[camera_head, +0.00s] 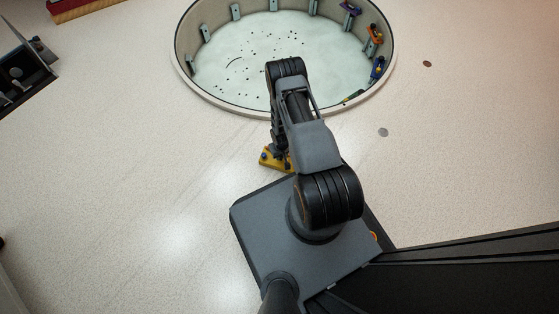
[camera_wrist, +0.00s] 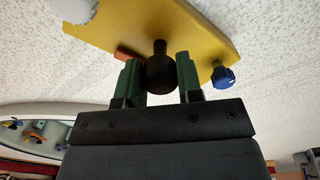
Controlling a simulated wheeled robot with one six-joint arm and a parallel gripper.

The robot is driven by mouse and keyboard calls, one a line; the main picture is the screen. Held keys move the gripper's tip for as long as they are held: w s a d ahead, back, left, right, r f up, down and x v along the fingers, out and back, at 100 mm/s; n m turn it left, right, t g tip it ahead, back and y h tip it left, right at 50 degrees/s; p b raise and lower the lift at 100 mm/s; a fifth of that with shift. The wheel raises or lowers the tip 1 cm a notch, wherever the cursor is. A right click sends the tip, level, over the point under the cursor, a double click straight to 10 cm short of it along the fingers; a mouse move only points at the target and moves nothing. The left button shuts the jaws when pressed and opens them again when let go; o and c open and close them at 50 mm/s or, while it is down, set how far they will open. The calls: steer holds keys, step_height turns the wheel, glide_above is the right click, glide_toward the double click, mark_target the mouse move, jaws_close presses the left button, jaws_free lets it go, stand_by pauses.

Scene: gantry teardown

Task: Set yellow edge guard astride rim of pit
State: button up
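The yellow edge guard (camera_wrist: 205,28) is a flat yellow plate with a black ball knob, a blue knob, a white knob and a small orange-red block. In the head view the guard (camera_head: 268,157) shows low beside my base, partly hidden by my arm. My gripper (camera_wrist: 158,62) has its green fingers closed on both sides of the black ball knob. I cannot tell whether the guard touches the floor. The round pit (camera_head: 228,107) lies beyond my arm in the head view, its rim apart from the guard. Its rim also shows in the wrist view (camera_wrist: 40,108).
Purple (camera_head: 350,9), orange (camera_head: 375,34) and blue (camera_head: 377,68) pieces sit along the pit's right wall. Several grey brackets line the wall. Two small discs, brown (camera_head: 427,64) and grey (camera_head: 383,132), lie on the floor at right. The floor left of my base is clear.

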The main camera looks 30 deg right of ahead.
jaws_close()
steer(key=shift+r, duration=0.15)
steer(key=shift+r+p, duration=2.4)
steer(key=shift+r, duration=0.5)
steer(key=shift+w, duration=0.1)
